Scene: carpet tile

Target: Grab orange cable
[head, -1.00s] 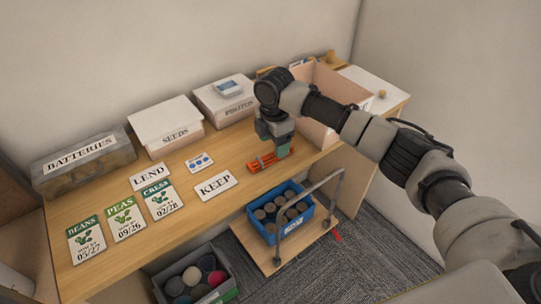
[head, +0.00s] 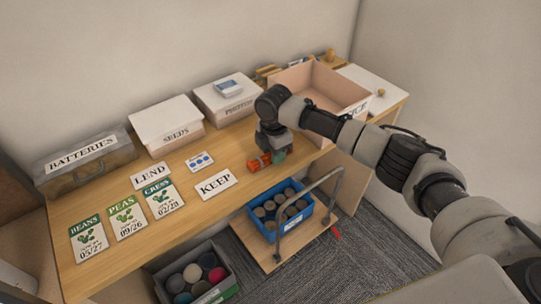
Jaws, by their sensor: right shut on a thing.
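The orange cable (head: 256,163) is a small bundle on the wooden table, right of the middle and behind the KEEP card. My right gripper (head: 275,156) is down at the tabletop, shut on the cable. The gripper and wrist hide the right part of the cable. I cannot tell whether the cable is lifted at all from the table. My left gripper does not show.
A cardboard box (head: 345,98) stands open behind my right arm. Boxes marked SEEDS (head: 167,125), PHOTOS (head: 225,98) and BATTERIES (head: 86,163) line the wall. Cards including KEEP (head: 216,184) lie on the table. A blue crate (head: 266,229) on a trolley stands below the front edge.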

